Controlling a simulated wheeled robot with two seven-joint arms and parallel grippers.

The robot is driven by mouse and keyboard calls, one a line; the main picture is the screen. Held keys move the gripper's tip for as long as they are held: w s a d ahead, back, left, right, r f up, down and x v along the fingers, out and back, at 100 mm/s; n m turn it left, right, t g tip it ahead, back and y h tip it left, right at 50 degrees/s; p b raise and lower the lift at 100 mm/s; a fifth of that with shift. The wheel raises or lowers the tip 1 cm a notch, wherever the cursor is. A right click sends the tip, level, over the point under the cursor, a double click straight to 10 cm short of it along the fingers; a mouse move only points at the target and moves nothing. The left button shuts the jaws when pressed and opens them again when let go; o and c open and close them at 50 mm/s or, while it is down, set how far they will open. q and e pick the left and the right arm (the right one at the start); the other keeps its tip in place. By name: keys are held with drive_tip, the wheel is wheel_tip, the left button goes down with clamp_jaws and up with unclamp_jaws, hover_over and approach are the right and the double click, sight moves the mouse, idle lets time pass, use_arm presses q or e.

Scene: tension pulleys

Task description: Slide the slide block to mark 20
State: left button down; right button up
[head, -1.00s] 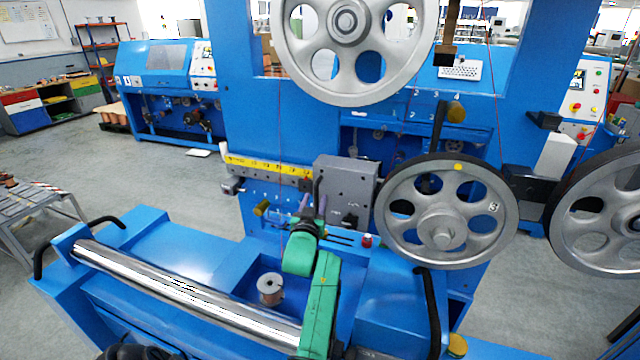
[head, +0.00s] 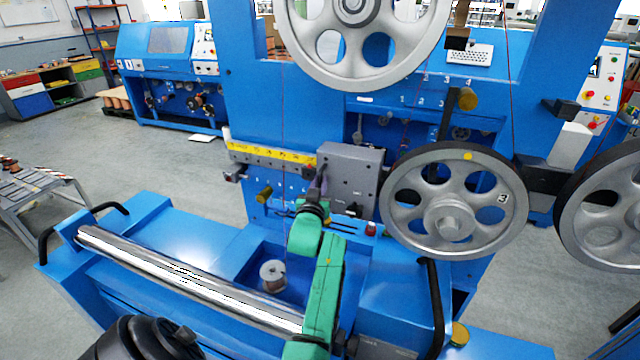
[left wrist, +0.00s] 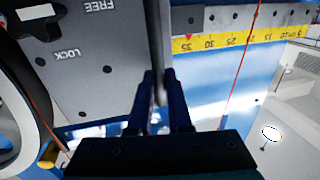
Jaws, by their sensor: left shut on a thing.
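The slide block (head: 352,178) is a grey metal block on the blue machine's rail, at the right end of the yellow scale (head: 268,156). In the left wrist view the block (left wrist: 95,75) appears upside down with the words FREE and LOCK. The scale (left wrist: 240,38) there shows numbers from 35 downward away from the block; the block's edge lies near the 35 end, partly hidden by the lever. My left gripper (left wrist: 160,95) is shut on the block's dark grey lever (left wrist: 158,45). In the head view the gripper (head: 318,188) is small, in front of the block's left edge.
A large spoked wheel (head: 452,203) is just right of the block, and another (head: 360,35) is above. A thin red wire (left wrist: 240,75) crosses the scale. The rail left of the block looks clear.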

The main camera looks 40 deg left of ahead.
use_arm(q)
drive_tip(key=shift+f, duration=0.1)
use_arm(e)
drive_tip(key=shift+a, duration=0.35)
drive_tip(key=shift+d, duration=0.15)
idle(0.5)
